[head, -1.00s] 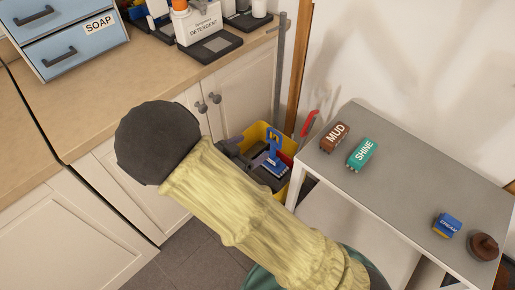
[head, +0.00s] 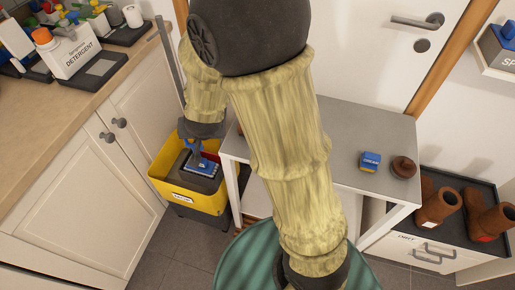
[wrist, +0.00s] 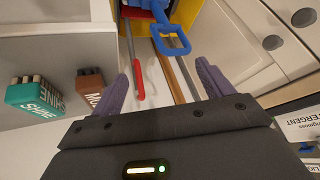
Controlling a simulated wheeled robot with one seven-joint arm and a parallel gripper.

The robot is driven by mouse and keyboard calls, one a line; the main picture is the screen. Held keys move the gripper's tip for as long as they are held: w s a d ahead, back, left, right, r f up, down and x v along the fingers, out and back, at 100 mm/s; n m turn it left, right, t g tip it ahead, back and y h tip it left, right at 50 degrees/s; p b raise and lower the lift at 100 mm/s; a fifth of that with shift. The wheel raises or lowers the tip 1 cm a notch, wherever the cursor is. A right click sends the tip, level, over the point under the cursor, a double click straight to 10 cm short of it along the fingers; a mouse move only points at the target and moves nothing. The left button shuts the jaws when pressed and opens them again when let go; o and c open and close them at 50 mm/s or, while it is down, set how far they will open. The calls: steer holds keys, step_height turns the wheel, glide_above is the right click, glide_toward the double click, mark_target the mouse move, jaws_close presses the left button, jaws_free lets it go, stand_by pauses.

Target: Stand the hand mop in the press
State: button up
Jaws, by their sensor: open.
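A blue hand mop with an upright loop handle and a flat blue-and-white head (head: 202,166) rests at the grey press (head: 188,177) inside the yellow bucket (head: 209,201). Whether its head sits in the press slot or on top cannot be told. My gripper (head: 197,146) hangs just above the mop and partly hides it. In the wrist view, my gripper (wrist: 164,68) is open and empty. The blue loop handle (wrist: 171,40) shows beyond and between the fingertips, apart from them. A red lever (wrist: 136,80) stands near the left finger.
The grey table (head: 345,140) is right of the bucket, with a blue box (head: 370,161) and a brown item (head: 403,167). The cabinet (head: 115,185) is to the left. Boots (head: 437,205) stand at right.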

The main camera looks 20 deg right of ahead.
steer(key=s+d+r+n+g, duration=0.2)
steer(key=s+d+g, duration=0.2)
steer(key=s+d, duration=0.8)
steer(key=shift+s+r+n+h, duration=0.4)
steer(key=shift+s, duration=0.1)
